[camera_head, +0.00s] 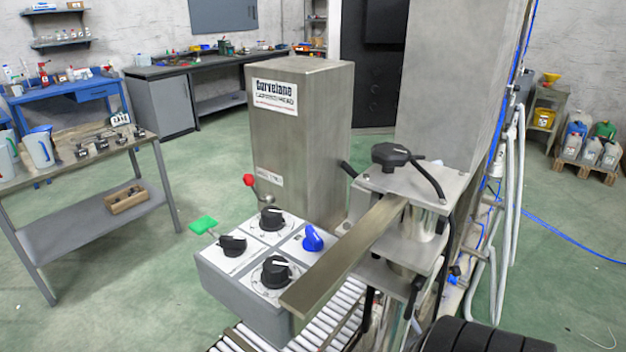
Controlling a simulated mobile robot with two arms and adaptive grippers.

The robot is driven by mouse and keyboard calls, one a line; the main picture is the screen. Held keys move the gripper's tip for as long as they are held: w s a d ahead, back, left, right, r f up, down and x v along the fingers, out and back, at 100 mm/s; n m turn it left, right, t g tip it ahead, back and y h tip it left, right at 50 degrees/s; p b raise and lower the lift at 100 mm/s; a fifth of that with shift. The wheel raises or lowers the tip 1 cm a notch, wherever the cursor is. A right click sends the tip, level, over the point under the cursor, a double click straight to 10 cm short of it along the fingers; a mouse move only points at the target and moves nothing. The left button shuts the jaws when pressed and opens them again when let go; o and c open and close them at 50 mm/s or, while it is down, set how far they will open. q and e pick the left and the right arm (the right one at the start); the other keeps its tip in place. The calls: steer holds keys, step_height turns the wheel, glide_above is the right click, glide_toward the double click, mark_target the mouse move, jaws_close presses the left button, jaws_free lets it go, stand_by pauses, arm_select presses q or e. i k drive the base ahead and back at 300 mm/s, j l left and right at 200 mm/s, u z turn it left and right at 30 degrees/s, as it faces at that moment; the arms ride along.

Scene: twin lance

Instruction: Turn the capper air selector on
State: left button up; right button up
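A grey control box (245,296) with a white top panel stands in front of the metal cabinet. It carries three black knobs: one at the back (271,217), one at the left (232,245) and one at the front (276,271). A blue knob (313,239) sits at its right. The labels are too small to read, so I cannot tell which knob is the capper air selector or its on position. A red-ball lever (249,180) and a green paddle-like piece (203,225) stick out beside the box. Neither of my grippers is in view.
A flat metal bar (345,255) runs close over the box's right edge from the capper frame (400,185). A roller conveyor (312,325) lies below. A metal cabinet (325,140) stands behind. A bench (95,165) is at left. The green floor between is clear.

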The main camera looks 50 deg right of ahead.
mark_target(312, 244)
steer(key=z, duration=1.4)
